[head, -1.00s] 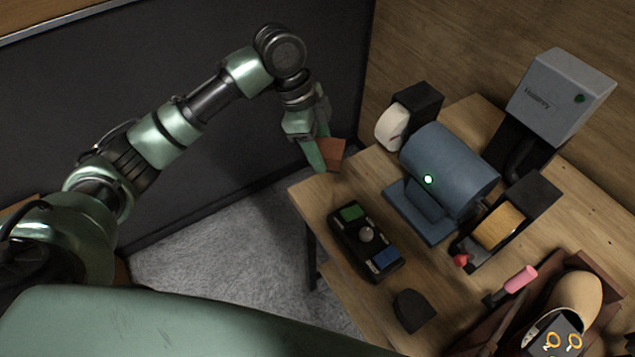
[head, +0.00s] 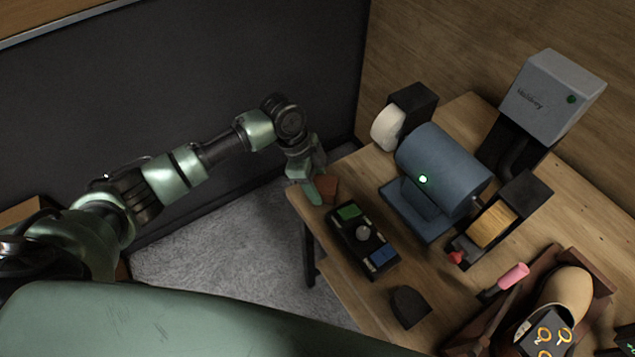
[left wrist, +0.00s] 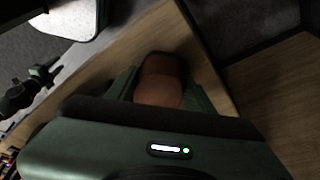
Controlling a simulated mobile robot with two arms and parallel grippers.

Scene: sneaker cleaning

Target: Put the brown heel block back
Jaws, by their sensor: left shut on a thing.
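The brown heel block (head: 329,188) is in my left gripper (head: 318,190), at the left corner of the wooden table (head: 345,170) in the head view. The gripper is shut on it, and one green finger shows in front of the block. In the left wrist view the brown block (left wrist: 160,82) sits between the fingers, over the wooden surface. I cannot tell whether the block touches the table. A dark, round-topped block (head: 410,307) lies near the table's front edge. My right gripper is not in view.
A control box (head: 363,232) with green and blue buttons lies just right of the gripper. A blue motor (head: 440,175) with a white wheel (head: 389,127) stands behind. A shoe (head: 568,297) in a brown holder and a pink-handled tool (head: 513,276) are at the lower right.

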